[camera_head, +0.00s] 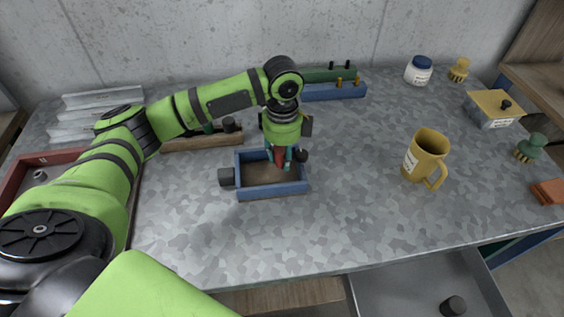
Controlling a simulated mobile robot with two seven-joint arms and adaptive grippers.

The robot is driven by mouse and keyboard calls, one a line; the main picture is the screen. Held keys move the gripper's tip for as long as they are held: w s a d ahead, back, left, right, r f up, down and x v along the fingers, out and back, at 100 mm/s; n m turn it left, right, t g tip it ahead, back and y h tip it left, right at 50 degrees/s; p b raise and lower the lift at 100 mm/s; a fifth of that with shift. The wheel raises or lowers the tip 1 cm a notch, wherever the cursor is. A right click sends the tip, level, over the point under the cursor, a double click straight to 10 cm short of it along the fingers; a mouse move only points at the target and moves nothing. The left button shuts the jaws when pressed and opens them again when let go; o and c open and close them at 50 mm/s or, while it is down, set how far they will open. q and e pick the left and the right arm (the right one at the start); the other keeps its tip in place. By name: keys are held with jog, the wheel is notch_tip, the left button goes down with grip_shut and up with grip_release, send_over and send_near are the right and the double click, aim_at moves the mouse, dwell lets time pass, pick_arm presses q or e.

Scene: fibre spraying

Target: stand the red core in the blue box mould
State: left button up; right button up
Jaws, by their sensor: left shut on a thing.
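The blue box mould (272,194) sits near the middle of the grey table, an open-topped frame with a brown inside and a dark knob on its left side. My left gripper (279,158) points down over the mould's far right part and is shut on the red core (280,157). The core is upright between the fingers, mostly hidden by them. Whether its lower end touches the mould's floor cannot be told. My right gripper is not in view.
A yellow mug (424,158) stands right of the mould. Blue and green blocks (333,91) lie behind, and a wooden block (205,141) is at the back left. A white jar (419,70) stands at the back. The table in front of the mould is clear.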

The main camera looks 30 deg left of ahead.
aim_at(283, 174)
pick_arm(q)
jog(key=shift+w+f, duration=0.1)
jog(key=shift+f, duration=0.35)
notch_tip(283, 174, down, 3)
jog(key=shift+w+f+p, duration=0.1)
jog(key=shift+f+p, duration=0.05)
jog(key=shift+p, duration=0.2)
jog(key=shift+f, duration=0.35)
jog(key=o, duration=1.2)
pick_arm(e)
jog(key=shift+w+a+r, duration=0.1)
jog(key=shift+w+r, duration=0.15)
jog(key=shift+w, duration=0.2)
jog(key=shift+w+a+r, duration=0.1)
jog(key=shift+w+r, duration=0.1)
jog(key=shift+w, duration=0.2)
